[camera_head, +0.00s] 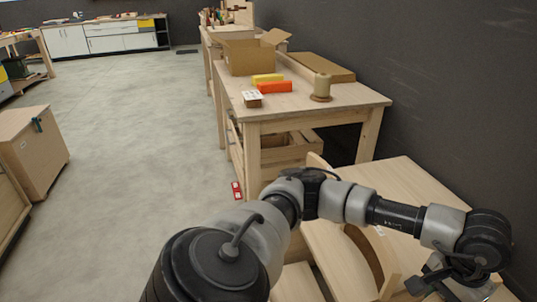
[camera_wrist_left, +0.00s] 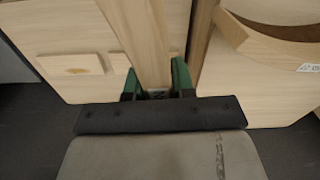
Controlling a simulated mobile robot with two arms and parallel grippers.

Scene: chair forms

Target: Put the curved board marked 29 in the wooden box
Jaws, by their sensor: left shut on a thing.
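My left gripper (camera_wrist_left: 156,84) is shut on a pale wooden piece (camera_wrist_left: 143,35), its green fingers on either side. The piece runs upward in the left wrist view; no readable number shows on it. In the head view the left gripper (camera_head: 440,284) is at the lower right, partly hidden by my arm. A curved board (camera_wrist_left: 275,48) with a small white label lies at the right of the wrist view; the number is unreadable. My right gripper is not in view.
The workbench (camera_head: 300,105) carries a cardboard box (camera_head: 248,58), orange and yellow blocks and a spool. A wooden cabinet (camera_head: 35,150) stands left. The floor between is mostly clear.

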